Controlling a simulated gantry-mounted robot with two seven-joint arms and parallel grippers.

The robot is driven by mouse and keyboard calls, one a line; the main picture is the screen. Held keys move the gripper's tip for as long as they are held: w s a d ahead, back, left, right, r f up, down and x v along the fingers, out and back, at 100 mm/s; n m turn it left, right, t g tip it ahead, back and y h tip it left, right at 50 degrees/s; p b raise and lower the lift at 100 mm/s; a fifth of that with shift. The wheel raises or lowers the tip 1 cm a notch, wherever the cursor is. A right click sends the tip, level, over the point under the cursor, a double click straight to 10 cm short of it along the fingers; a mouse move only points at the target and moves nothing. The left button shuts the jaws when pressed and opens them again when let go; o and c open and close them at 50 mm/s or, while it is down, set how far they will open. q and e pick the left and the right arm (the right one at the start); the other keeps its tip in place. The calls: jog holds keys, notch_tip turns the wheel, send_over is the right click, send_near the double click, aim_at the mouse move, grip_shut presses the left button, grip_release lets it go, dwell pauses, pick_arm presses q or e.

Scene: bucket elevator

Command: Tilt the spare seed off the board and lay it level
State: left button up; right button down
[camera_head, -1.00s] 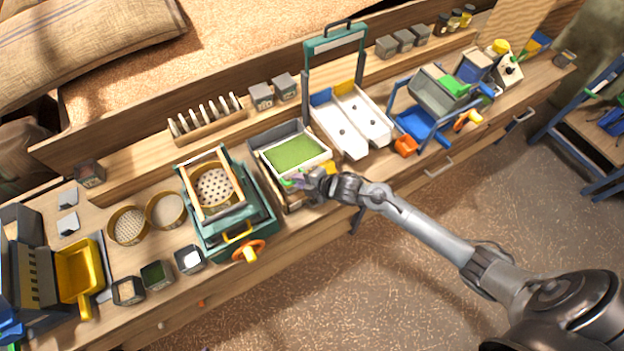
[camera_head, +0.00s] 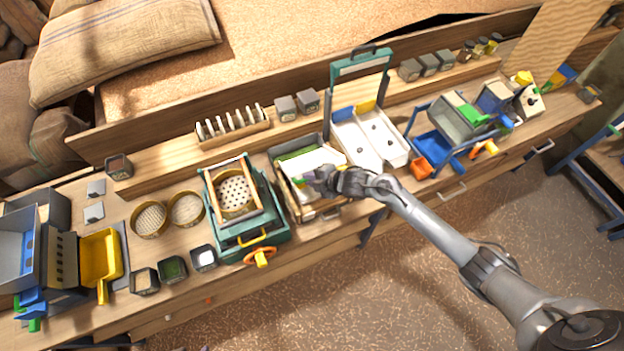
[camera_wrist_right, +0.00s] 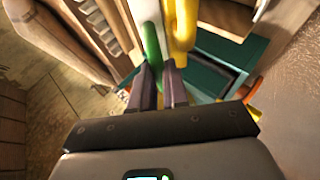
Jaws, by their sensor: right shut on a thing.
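The board unit is a grey tray (camera_head: 277,156) at the middle of the bench in the head view. A white panel (camera_head: 318,158) stands across it, with only a strip of green (camera_head: 293,153) showing behind; I cannot tell seeds from surface. My right gripper (camera_head: 316,180) is at the panel's front edge, shut on the board's green grip (camera_head: 299,182). In the wrist view the fingers (camera_wrist_right: 161,80) are at the green grip (camera_wrist_right: 151,45), with a yellow part (camera_wrist_right: 184,25) beside it. My left gripper is not in view.
A teal sieve box (camera_head: 242,218) with an orange knob stands close on the left. A white two-lane tray (camera_head: 370,140) stands close on the right. The small jars (camera_head: 172,268) are at the bench front, further left.

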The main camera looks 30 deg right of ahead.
jog(key=c, duration=1.4)
grip_release()
jog(key=shift+w+r, duration=0.25)
jog(key=shift+r, duration=0.05)
jog(key=shift+o, duration=1.4)
jog(key=shift+w, duration=0.1)
jog(key=shift+f, duration=0.1)
jog(key=v, duration=1.1)
jog(key=shift+b, duration=0.35)
jog(key=shift+f, duration=0.15)
